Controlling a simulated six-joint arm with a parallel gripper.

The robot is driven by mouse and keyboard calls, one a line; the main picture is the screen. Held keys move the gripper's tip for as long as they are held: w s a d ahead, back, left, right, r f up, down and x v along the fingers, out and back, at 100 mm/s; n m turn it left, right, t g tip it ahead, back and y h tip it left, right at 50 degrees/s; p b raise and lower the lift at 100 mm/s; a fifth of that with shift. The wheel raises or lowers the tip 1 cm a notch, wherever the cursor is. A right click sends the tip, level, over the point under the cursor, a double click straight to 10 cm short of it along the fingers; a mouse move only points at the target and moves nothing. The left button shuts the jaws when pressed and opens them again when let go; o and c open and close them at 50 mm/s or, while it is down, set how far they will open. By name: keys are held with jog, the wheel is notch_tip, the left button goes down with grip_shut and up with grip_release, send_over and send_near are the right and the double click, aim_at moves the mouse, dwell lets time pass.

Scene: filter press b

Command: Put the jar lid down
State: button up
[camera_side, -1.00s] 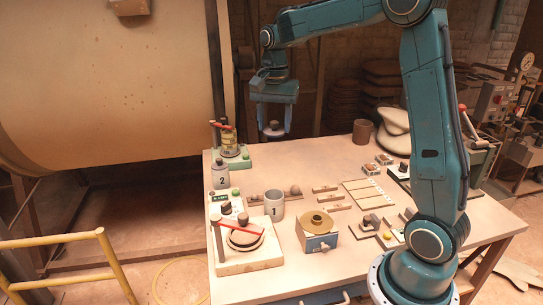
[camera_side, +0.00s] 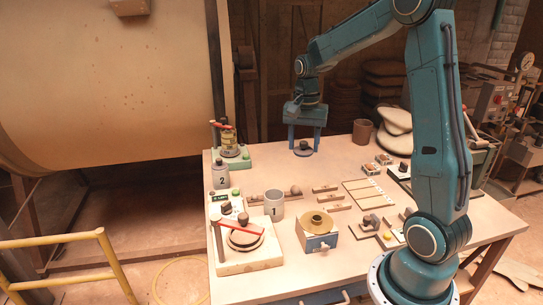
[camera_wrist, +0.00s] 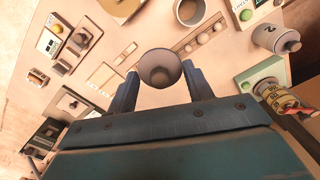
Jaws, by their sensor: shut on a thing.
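The jar lid (camera_side: 303,152) is a grey disc with a dark round knob. My gripper (camera_side: 303,146) is shut on it near the back edge of the table. The lid is low there; I cannot tell whether it touches the tabletop. In the wrist view the lid (camera_wrist: 160,68) sits between the two blue fingertips of my gripper (camera_wrist: 160,82). The jar marked 1 (camera_side: 274,206) stands open at the middle left of the table, toward the camera from my gripper. It also shows open in the wrist view (camera_wrist: 203,12).
The jar marked 2 (camera_side: 221,178) stands at the left with its top on. A brown cup (camera_side: 362,132) stands to the right of my gripper. A press with a red lever (camera_side: 240,243) is at the front left. Tabletop around the lid is clear.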

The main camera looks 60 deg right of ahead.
jog(key=shift+s+d+f, duration=0.6)
jog(key=shift+s+f, duration=0.25)
jog(key=shift+s, duration=0.05)
notch_tip(320, 180, down, 16)
jog(key=shift+f, duration=0.1)
jog(key=shift+f, duration=1.85)
jog(key=shift+f, duration=0.15)
jog(key=o, duration=1)
jog(key=shift+c, duration=0.2)
notch_tip(320, 180, up, 12)
